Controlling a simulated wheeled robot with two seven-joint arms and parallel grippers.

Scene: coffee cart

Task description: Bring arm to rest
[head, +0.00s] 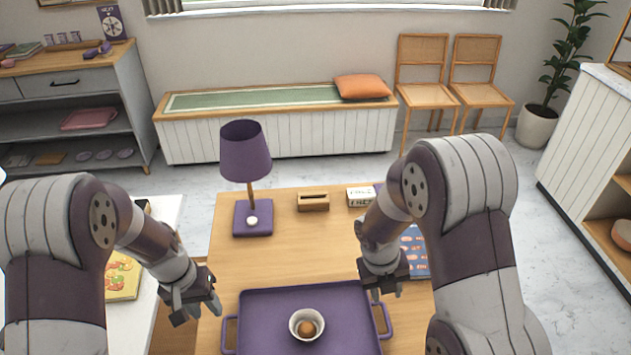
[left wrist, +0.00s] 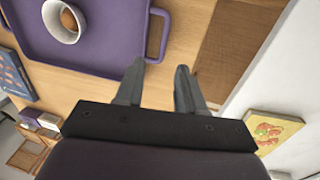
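My left gripper (head: 205,303) hangs left of the purple tray (head: 262,301), over the table's left edge. In the left wrist view its two fingers (left wrist: 158,84) are apart with nothing between them, and the tray handle is just beyond one fingertip. My right gripper (head: 386,291) is above the tray's right side, near its handle; its fingers point down, and their gap is hard to make out. I see nothing held in it. A white cup (head: 295,334) with something brown inside stands on the tray.
The wooden table (head: 290,260) carries a purple lamp (head: 246,155), a wooden block with a slot (head: 313,202), a small white box (head: 360,196) and a blue book (head: 415,262) partly behind my right arm. A yellow book (head: 122,277) lies on the white surface at left.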

